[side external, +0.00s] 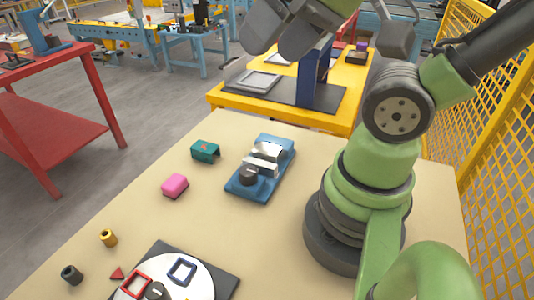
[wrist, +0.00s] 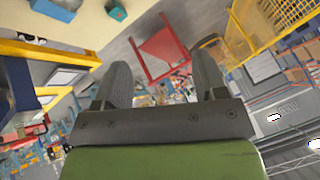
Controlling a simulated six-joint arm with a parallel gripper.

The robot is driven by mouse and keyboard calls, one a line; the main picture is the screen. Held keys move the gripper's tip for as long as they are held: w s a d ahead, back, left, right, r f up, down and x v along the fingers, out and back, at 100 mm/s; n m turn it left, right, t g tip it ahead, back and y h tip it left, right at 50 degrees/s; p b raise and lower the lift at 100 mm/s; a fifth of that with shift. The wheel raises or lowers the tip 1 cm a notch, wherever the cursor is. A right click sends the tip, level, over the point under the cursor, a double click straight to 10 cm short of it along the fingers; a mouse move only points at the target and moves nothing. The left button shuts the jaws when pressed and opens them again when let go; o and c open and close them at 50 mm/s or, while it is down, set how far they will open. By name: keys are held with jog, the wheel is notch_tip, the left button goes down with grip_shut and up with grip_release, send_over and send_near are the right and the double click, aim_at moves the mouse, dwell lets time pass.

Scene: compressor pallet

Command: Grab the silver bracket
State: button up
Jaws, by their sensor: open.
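The silver bracket (side external: 265,153) sits on a blue pallet (side external: 247,191) on the beige table in the side external view. It looks like shiny bent metal, in two bright parts, with a dark round piece (side external: 248,176) in front of it. My gripper (wrist: 162,78) shows in the wrist view with its two dark fingers apart and nothing between them. The fingers point out across the room, away from the tabletop. A blue piece (wrist: 56,9), probably the pallet, is cut off at the top left of the wrist view. I cannot make out the bracket there.
A teal block (side external: 205,151) and a pink block (side external: 175,186) lie left of the pallet. A white disc (side external: 196,283) on a dark plate, a brass ring (side external: 108,238) and a dark cylinder (side external: 71,275) lie nearer. A yellow mesh fence (side external: 500,130) stands at right.

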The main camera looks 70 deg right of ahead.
jog(key=o, duration=0.6)
jog(key=m+g+h, duration=0.2)
jog(key=m+g, duration=0.5)
jog(key=m, duration=0.7)
send_over(267, 148)
jog(key=f, duration=1.9)
jog(key=shift+w+a, duration=0.15)
jog(key=shift+w, duration=0.05)
jog(key=shift+f, duration=0.4)
jog(key=shift+s+f, duration=0.15)
jog(key=shift+f, duration=2.25)
jog(key=shift+s+f, duration=0.1)
jog(key=shift+f, duration=2.25)
